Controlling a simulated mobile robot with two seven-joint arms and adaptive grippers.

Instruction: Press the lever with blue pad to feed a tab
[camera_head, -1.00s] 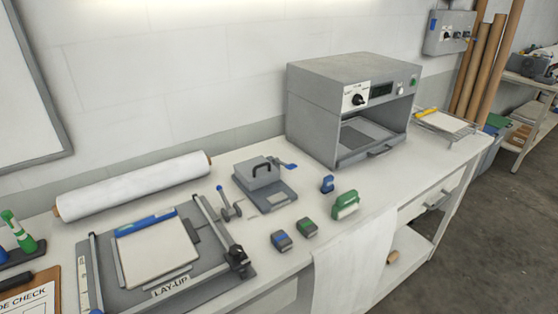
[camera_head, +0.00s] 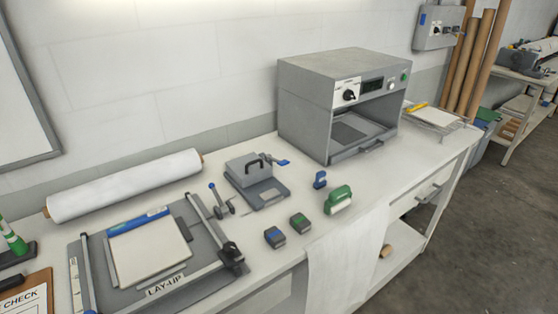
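A small grey dispenser (camera_head: 240,168) with a dark carry handle stands on a dark grey base plate (camera_head: 271,196) in the middle of the bench. A short lever with a blue pad (camera_head: 283,162) sticks out from its right side, toward the press. The lever looks roughly level, and no tab can be made out at this size. Neither of my grippers shows in the head view, so nothing of mine touches the dispenser or its lever.
A grey press (camera_head: 308,108) with an open front stands behind right. A lay-up board (camera_head: 205,287) and white roll (camera_head: 125,185) lie left.

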